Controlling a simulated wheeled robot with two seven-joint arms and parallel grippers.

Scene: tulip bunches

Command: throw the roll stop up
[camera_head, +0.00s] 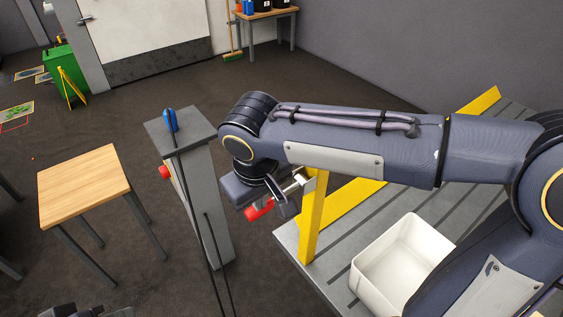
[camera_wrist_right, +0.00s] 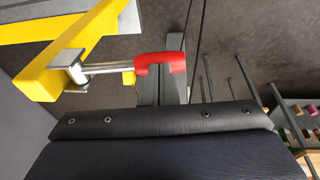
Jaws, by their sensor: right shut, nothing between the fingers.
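The roll stop appears to be the metal lever with a red grip (camera_head: 259,210) on the yellow post (camera_head: 313,218) of the grey slatted platform. In the right wrist view the lever's red grip (camera_wrist_right: 160,62) and metal rod stick out sideways from the yellow post (camera_wrist_right: 45,82). My right gripper (camera_head: 284,206) is shut and empty, close beside the lever in the head view. Whether it touches the lever is unclear, and my wrist partly covers the lever. Dark parts at the bottom left edge (camera_head: 85,312) look like my left gripper, mostly cut off.
A grey pedestal (camera_head: 200,185) with a blue-topped item and a red button stands left of my right gripper. A white bin (camera_head: 400,255) sits on the platform (camera_head: 345,200). A wooden-topped table (camera_head: 85,183) stands farther left. Dark floor is open behind the pedestal.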

